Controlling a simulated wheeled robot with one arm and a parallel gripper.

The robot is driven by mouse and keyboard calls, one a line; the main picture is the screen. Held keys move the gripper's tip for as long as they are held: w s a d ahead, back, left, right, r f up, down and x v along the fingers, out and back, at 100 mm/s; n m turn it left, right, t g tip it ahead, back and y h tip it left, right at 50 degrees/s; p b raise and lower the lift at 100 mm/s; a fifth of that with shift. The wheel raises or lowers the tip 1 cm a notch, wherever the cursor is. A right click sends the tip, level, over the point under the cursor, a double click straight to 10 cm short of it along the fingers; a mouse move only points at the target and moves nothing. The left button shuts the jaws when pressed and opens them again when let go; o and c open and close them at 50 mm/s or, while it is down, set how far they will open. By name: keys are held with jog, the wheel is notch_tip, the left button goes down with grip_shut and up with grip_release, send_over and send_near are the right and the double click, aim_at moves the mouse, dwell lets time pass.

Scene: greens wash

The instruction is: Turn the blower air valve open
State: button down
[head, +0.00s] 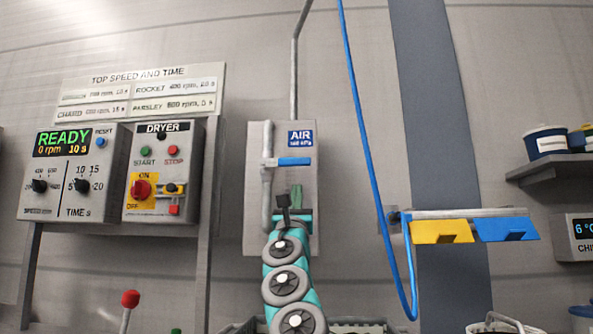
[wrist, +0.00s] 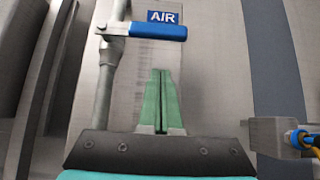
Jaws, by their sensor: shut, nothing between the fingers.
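The blower air valve's blue lever (head: 295,161) sits on a grey vertical pipe (head: 267,190) in front of a wall panel under the blue AIR sign (head: 300,138). The lever lies level, pointing right, crosswise to the pipe. In the wrist view the lever (wrist: 158,31) is above my fingertips, with a gap between them in the picture. My gripper (head: 297,188) has green fingers, pressed together and empty, pointing up towards the lever. The fingers also show in the wrist view (wrist: 160,74), to the right of the pipe. My arm hides the panel's lower part.
A dryer control box (head: 161,172) and a speed and time box (head: 69,172) stand to the left. A blue hose (head: 367,165) hangs to the right, near a bracket with yellow (head: 440,232) and blue (head: 505,229) paddles. The wall between panel and hose is clear.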

aim_at(285, 162)
jog(key=shift+r+p, duration=0.95)
jog(key=shift+r, duration=1)
jog(key=shift+d+r+y, duration=0.1)
jog(key=shift+r+y, duration=0.05)
jog(key=shift+y, duration=0.15)
jog(key=shift+r+n+y, duration=0.15)
jog(key=shift+n+y, duration=0.25)
jog(key=shift+n, duration=0.4)
